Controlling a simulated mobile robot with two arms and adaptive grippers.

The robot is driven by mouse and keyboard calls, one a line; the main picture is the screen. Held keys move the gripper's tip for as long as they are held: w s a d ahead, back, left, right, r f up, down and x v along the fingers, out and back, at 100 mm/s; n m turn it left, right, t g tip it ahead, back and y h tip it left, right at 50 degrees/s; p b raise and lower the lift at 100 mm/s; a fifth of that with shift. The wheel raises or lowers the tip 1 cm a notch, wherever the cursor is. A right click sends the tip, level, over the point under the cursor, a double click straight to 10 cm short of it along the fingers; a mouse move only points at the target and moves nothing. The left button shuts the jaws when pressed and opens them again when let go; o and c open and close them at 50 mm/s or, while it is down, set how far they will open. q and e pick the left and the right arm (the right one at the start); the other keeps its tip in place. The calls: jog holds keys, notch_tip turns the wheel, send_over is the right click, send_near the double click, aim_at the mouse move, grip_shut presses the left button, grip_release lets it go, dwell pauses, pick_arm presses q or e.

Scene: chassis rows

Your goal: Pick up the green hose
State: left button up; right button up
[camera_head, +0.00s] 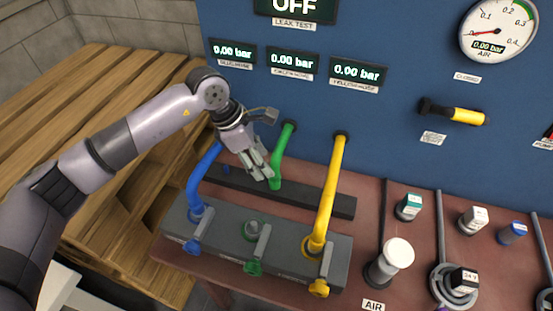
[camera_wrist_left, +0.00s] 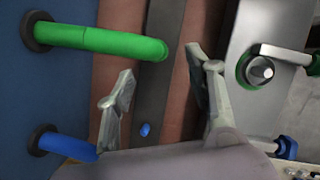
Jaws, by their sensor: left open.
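The green hose (camera_head: 279,160) comes out of the blue panel and hangs down, its lower end at the dark bar behind the grey block. In the left wrist view the green hose (camera_wrist_left: 100,40) runs in from the left and its free end lies above the gap between my fingers. My left gripper (camera_head: 262,173) is beside the hose's lower end, on its left. In the left wrist view my left gripper (camera_wrist_left: 160,85) is open with nothing between its fingertips. I cannot tell whether a finger touches the hose. My right gripper is not in view.
The blue hose (camera_head: 200,175) and yellow hose (camera_head: 330,195) stand on either side, both reaching the grey block (camera_head: 225,232). The block's middle port (camera_head: 254,229) has no hose in it. A white-capped part (camera_head: 398,253) and several small connectors stand at the right. Wooden pallets (camera_head: 60,105) are at the left.

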aim_at(275, 177)
pick_arm(q)
jog(key=x, duration=0.3)
jog(key=shift+w+d+f+p, duration=0.1)
jog(key=shift+w+f+p, duration=0.1)
jog(key=shift+f+p, duration=0.1)
jog(key=shift+d+f, duration=0.1)
jog(key=shift+d+f+p, duration=0.15)
jog(key=shift+f+p, duration=0.15)
jog(key=p+x, duration=0.1)
jog(key=x, duration=0.2)
jog(key=shift+d+f, duration=0.2)
jog(key=shift+f, duration=0.1)
jog(key=shift+w+d+f, duration=0.1)
jog(key=shift+f, duration=0.3)
grip_shut()
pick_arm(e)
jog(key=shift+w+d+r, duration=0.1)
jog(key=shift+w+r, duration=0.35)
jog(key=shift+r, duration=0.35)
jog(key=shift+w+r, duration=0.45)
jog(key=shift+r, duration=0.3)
